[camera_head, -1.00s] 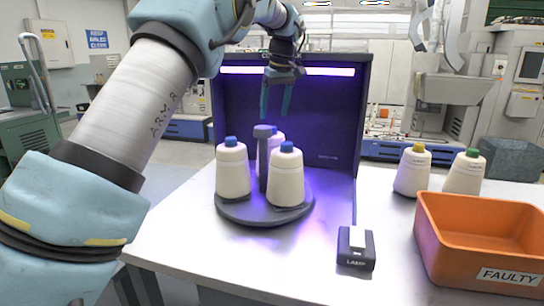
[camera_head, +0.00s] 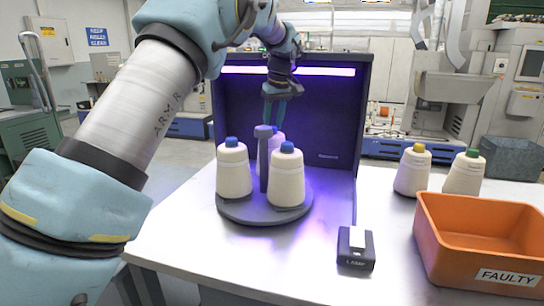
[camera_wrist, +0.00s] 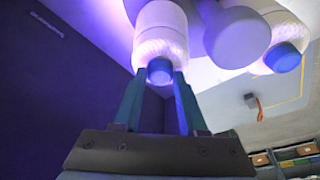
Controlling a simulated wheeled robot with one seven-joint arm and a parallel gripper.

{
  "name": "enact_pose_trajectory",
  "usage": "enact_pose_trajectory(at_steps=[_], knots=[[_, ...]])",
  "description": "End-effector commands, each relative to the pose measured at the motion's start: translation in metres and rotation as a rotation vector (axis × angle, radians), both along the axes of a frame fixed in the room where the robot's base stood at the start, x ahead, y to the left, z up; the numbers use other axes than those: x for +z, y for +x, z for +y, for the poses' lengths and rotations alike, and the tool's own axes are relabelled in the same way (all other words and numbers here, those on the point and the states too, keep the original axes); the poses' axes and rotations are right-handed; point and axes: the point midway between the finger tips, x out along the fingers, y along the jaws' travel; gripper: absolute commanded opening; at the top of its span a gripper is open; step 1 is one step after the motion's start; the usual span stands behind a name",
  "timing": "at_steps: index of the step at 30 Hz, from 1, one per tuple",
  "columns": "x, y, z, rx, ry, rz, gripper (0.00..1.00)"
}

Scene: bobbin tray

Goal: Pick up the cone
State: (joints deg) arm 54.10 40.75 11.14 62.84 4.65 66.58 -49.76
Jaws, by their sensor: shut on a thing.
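Three white cones with blue tips stand on a round grey turntable (camera_head: 262,214) around a grey post (camera_head: 263,160). They are the front left cone (camera_head: 233,175), the front right cone (camera_head: 286,180) and the rear cone (camera_head: 277,140), which is mostly hidden behind the post and the front right cone. My gripper (camera_head: 275,120) points down at the rear cone. In the wrist view, the fingers of my gripper (camera_wrist: 160,82) are shut on the rear cone (camera_wrist: 162,32) at its blue-tipped end. The cone looks upright; I cannot tell whether its base touches the turntable.
A dark booth (camera_head: 335,130) with a purple light strip stands close behind. A cone with a yellow tip (camera_head: 412,172) and one with a green tip (camera_head: 464,175) stand at right.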

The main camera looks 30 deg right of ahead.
Motion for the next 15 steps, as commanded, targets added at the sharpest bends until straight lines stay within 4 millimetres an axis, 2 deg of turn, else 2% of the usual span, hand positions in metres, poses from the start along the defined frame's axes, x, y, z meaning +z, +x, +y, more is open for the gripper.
enact_pose_trajectory(at_steps=[1, 7, 15], knots=[[0.0, 0.0, 0.0001, 0.0, 0.0, 0.0, 0.23], [0.0, 0.0, 0.0001, 0.0, 0.0, 0.0, 0.01], [0.0001, 0.0, 0.0002, 0.0, 0.0, 0.0, 0.0]])
